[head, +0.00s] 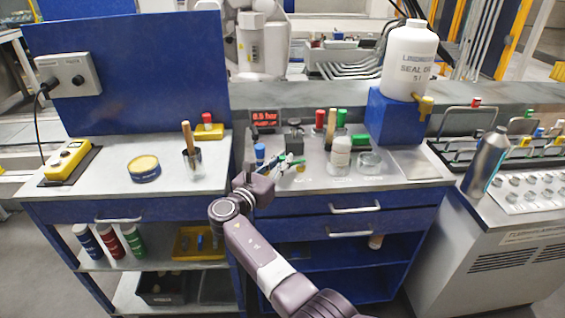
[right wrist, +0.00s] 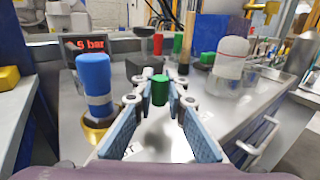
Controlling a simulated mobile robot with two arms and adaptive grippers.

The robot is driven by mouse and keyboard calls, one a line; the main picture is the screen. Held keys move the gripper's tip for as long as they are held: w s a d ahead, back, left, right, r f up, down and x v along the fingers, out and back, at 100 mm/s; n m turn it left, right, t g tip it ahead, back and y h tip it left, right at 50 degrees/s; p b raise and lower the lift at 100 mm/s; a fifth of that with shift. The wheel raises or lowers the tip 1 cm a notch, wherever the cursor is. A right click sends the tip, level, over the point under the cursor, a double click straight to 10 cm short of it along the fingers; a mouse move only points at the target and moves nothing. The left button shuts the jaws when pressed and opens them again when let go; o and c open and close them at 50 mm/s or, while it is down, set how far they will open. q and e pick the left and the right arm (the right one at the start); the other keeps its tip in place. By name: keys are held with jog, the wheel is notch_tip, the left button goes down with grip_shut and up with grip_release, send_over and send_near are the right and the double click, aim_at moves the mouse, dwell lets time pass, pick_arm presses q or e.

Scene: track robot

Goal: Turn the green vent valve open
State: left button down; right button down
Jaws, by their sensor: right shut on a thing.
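The green vent valve knob (right wrist: 160,88) stands between the fingertips of my right gripper (right wrist: 160,100) in the right wrist view. The blue-grey fingers have closed on it from both sides. In the head view my right gripper (head: 289,163) reaches over the middle of the bench, and the knob is too small and covered to make out well. Whether the knob is turned cannot be told. My left gripper is not in view.
A blue-capped post in a brass base (right wrist: 95,90) stands close to the left finger. A red-lit pressure display (head: 265,117) is behind. Red and green cylinders, a white bottle (head: 340,155) and a glass dish (head: 369,162) stand to the right.

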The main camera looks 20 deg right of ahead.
jog(key=shift+a+r, duration=0.1)
jog(key=c, duration=1.9)
grip_release()
jog(key=shift+c, duration=0.2)
notch_tip(320, 180, up, 10)
jog(key=shift+f, duration=0.1)
